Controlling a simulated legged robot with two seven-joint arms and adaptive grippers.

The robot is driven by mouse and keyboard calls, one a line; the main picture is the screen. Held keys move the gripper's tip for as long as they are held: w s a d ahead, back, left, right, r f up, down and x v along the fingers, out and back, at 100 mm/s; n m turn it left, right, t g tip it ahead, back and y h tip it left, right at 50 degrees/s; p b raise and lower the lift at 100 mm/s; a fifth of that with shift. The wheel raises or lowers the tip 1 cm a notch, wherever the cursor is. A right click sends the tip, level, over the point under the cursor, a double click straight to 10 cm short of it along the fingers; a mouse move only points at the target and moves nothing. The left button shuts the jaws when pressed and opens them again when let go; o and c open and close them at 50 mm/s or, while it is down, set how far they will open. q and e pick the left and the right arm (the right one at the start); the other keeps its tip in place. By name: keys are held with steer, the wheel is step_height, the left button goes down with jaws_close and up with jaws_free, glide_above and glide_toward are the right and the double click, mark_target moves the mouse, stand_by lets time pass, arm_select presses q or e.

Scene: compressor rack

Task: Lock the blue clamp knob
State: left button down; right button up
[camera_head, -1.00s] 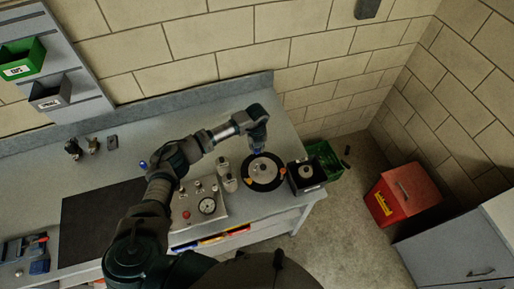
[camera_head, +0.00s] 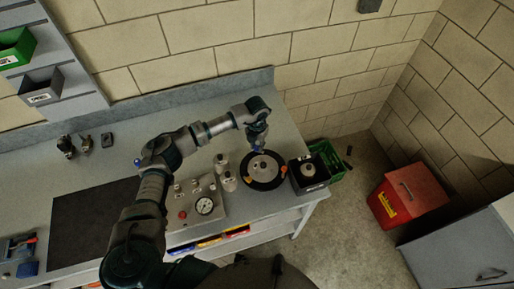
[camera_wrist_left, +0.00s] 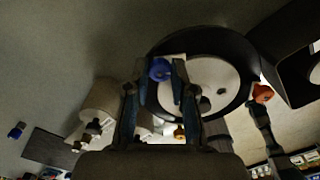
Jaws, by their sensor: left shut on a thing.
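The blue clamp knob (camera_wrist_left: 160,70) sits at the edge of a round black fixture with a white disc (camera_wrist_left: 215,72). My left gripper (camera_wrist_left: 160,66) has one finger on each side of the knob and is shut on it. In the head view my left gripper (camera_head: 257,147) points down at the back left edge of the round fixture (camera_head: 264,185); the knob is mostly hidden by the fingers there. Orange clamp parts (camera_head: 284,169) show on the fixture's rim. My right gripper is not in view.
A panel with a gauge (camera_head: 204,206) and several small fittings stands left of the fixture, with pale cylinders (camera_head: 229,182) between them. A black box (camera_head: 309,174) stands close on the right. A dark mat (camera_head: 92,222) lies on the bench's left. A red bin (camera_head: 408,197) stands on the floor.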

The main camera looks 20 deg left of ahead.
mark_target(257, 146)
arm_select(q)
steer(key=m+b, duration=0.3)
steer(key=m, duration=0.1)
steer(key=shift+f+m, duration=0.15)
steer(key=shift+m, duration=0.15)
steer(key=m+b, duration=0.2)
steer(key=m, duration=0.1)
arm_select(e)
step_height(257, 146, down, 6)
arm_select(q)
steer(key=shift+r+m+b, duration=0.2)
steer(key=shift+m+b, duration=0.75)
steer(key=shift+m, duration=0.75)
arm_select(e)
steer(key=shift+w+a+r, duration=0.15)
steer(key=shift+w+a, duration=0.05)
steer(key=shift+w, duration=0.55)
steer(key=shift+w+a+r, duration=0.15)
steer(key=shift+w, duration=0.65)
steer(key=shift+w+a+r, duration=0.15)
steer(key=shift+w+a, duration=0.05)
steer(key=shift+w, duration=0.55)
arm_select(q)
steer(key=c, duration=1)
jaws_free()
steer(key=shift+w, duration=0.1)
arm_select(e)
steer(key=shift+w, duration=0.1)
arm_select(q)
steer(key=shift+o, duration=0.2)
